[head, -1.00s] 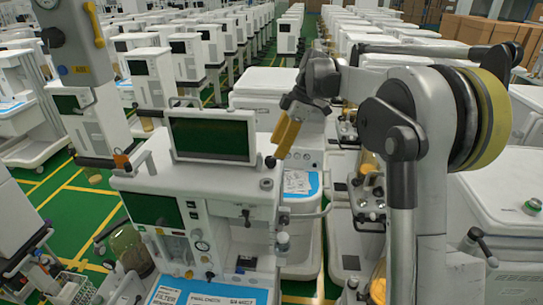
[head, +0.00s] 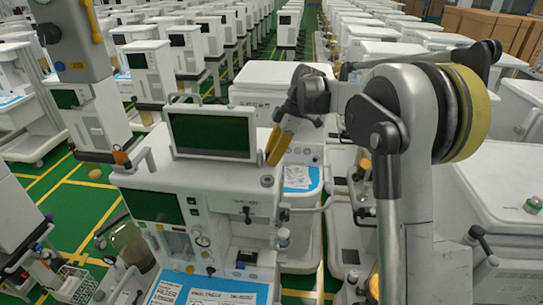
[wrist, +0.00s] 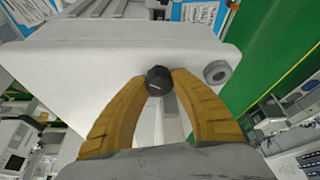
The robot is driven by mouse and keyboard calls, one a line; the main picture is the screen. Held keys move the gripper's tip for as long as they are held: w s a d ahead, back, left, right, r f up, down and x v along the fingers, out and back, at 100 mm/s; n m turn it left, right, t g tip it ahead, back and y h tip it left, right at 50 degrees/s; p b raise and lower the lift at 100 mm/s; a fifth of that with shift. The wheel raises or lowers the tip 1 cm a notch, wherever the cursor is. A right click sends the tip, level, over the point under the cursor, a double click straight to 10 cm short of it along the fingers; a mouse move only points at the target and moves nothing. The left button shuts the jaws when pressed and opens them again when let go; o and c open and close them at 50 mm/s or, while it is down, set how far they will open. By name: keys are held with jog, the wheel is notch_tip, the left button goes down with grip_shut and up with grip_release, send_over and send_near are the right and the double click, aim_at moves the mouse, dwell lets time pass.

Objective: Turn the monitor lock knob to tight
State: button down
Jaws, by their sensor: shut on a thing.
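The monitor (head: 212,135), a white frame with a dark green screen, stands upright on top of the white anaesthesia cart (head: 222,182). A black faceted knob (wrist: 159,79) with a small pale mark shows in the wrist view. My gripper (wrist: 162,80) has its two yellow-orange fingers on either side of the knob and is shut on it. In the head view my gripper (head: 270,160) is at the monitor's right edge, pointing down. There the fingers hide the knob. I cannot tell how tight it is.
A grey round fitting (wrist: 217,72) is right of the knob in the wrist view. Blue-and-white sheets (head: 205,290) lie on the cart's front. Another white cart (head: 278,84) stands behind. Green floor (head: 80,205) shows at the left.

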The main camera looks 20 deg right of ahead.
jog(key=m+b, duration=0.1)
jog(key=m+t+b, duration=0.1)
jog(key=shift+f+m, duration=0.2)
jog(key=shift+m, duration=0.1)
jog(key=shift+r+m+t+b, duration=0.2)
jog(key=shift+m+t+b, duration=0.25)
jog(key=shift+m, duration=0.65)
jog(key=shift+h, duration=0.3)
jog(key=c, duration=1)
grip_release()
jog(key=shift+c, duration=0.2)
jog(key=v, duration=1.2)
